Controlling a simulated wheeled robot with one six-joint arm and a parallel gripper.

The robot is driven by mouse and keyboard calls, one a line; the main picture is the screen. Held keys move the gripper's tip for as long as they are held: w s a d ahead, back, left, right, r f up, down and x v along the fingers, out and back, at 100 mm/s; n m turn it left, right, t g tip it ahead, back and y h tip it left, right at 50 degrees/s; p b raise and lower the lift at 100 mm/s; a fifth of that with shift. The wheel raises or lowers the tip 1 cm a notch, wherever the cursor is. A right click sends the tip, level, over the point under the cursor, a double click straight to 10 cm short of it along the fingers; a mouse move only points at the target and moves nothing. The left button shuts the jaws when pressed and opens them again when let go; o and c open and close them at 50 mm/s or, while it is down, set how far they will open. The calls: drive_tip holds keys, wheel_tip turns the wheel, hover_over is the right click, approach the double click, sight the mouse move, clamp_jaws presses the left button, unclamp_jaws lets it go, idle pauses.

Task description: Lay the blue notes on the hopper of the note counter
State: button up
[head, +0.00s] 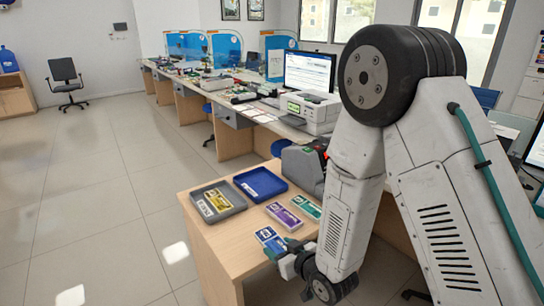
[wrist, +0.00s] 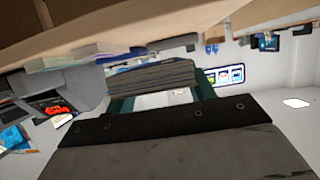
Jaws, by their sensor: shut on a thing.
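The blue notes (head: 269,240) are a banded bundle at the near edge of the wooden desk in the head view. My gripper (head: 279,254) is shut on their near end. In the wrist view the bundle (wrist: 150,76) shows edge-on as a grey layered stack between the dark green pads of my gripper (wrist: 158,90). I cannot tell how far it is above the desk. The grey note counter (head: 301,168) stands farther back on the desk, partly hidden by my arm. Its body also shows at the left of the wrist view (wrist: 62,84).
Purple notes (head: 284,216) and green notes (head: 307,206) lie between the blue notes and the counter. A grey tray (head: 235,208) with yellow notes and a blue tray (head: 262,196) sit at the left. The long teller counter (head: 259,116) is beyond.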

drive_tip(key=w+d+f+m+h, duration=0.1)
drive_tip(key=d+m+h, duration=0.1)
drive_tip(key=d, duration=0.5)
drive_tip(key=w+d+f+m+t+h, duration=0.1)
drive_tip(key=d+m+h, duration=0.1)
drive_tip(key=d, duration=0.6)
drive_tip(key=w+d+f+m+t+h, duration=0.1)
drive_tip(key=d+m+h, duration=0.1)
drive_tip(key=d, duration=0.6)
drive_tip(key=shift+w+f+m+h, duration=0.3)
drive_tip(key=shift+m+h, duration=0.1)
drive_tip(key=shift+h, duration=0.4)
drive_tip(key=shift+d, duration=0.1)
